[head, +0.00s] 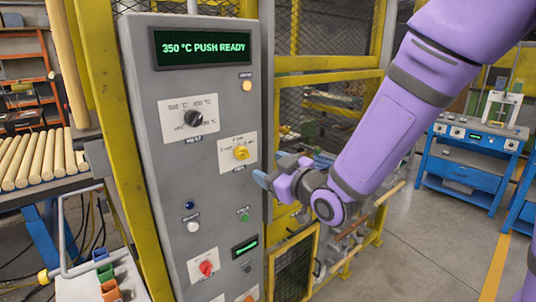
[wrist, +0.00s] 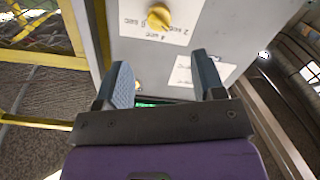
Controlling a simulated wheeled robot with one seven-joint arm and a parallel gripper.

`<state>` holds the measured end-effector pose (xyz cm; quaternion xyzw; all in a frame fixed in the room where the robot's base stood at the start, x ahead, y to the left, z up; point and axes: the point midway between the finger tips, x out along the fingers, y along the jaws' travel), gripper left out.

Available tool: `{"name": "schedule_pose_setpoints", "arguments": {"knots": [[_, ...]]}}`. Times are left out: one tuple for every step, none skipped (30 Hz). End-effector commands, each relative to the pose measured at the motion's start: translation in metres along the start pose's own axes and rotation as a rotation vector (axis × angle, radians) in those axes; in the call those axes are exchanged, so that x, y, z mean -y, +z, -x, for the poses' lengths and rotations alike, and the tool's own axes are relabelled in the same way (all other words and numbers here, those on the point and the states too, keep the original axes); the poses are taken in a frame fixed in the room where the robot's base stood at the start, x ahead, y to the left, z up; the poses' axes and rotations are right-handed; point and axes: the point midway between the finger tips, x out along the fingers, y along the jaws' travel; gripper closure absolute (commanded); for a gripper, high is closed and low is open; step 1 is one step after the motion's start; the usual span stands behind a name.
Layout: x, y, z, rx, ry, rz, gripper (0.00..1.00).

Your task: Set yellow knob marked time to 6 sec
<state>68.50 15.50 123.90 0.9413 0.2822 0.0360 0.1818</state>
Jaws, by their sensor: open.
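The yellow knob (head: 241,152) sits on a white plate on the right side of the grey control panel (head: 150,130). In the wrist view the knob (wrist: 159,17) is at the top, on its white plate (wrist: 180,28), upside down. I can read "2 sec", "4 sec" and "6 sec" around it. Which mark it points to I cannot tell. My gripper (wrist: 166,85) is open and empty, its two fingers apart and not touching the knob. In the head view my gripper (head: 264,181) is just right of the panel, below and right of the knob.
A black knob (head: 193,118) and a red knob (head: 206,268) are on the same panel, with small buttons. The display (head: 203,48) reads "350 °C PUSH READY". A yellow frame with mesh (head: 325,65) stands right behind the panel. Wooden rods (head: 40,158) lie at left.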

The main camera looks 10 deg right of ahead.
Motion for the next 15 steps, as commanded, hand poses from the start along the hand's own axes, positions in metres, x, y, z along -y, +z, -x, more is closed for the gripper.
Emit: {"name": "schedule_pose_setpoints", "arguments": {"knots": [[0.004, 0.001, -0.002, -0.016, -0.005, 0.001, 0.37], [0.005, 0.001, -0.003, -0.025, -0.006, 0.001, 0.37], [0.007, 0.001, -0.004, -0.033, -0.006, 0.002, 0.37], [0.007, 0.0, -0.005, -0.037, -0.006, 0.002, 0.37], [0.007, 0.0, -0.006, -0.04, -0.006, 0.003, 0.37], [0.007, -0.001, -0.009, -0.042, -0.006, 0.003, 0.37], [0.007, -0.001, -0.012, -0.042, -0.006, 0.003, 0.37], [0.007, -0.001, -0.015, -0.042, -0.006, 0.003, 0.37], [0.007, -0.001, -0.02, -0.04, -0.006, 0.002, 0.37], [0.007, -0.001, -0.024, -0.041, -0.006, 0.002, 0.37], [0.007, -0.001, -0.029, -0.041, -0.005, 0.002, 0.37], [0.007, -0.001, -0.036, -0.041, -0.005, 0.002, 0.37], [0.007, -0.002, -0.042, -0.041, -0.004, 0.001, 0.37], [0.007, -0.001, -0.047, -0.04, -0.005, 0.001, 0.37], [0.007, -0.002, -0.054, -0.041, -0.005, 0.002, 0.37]]}}
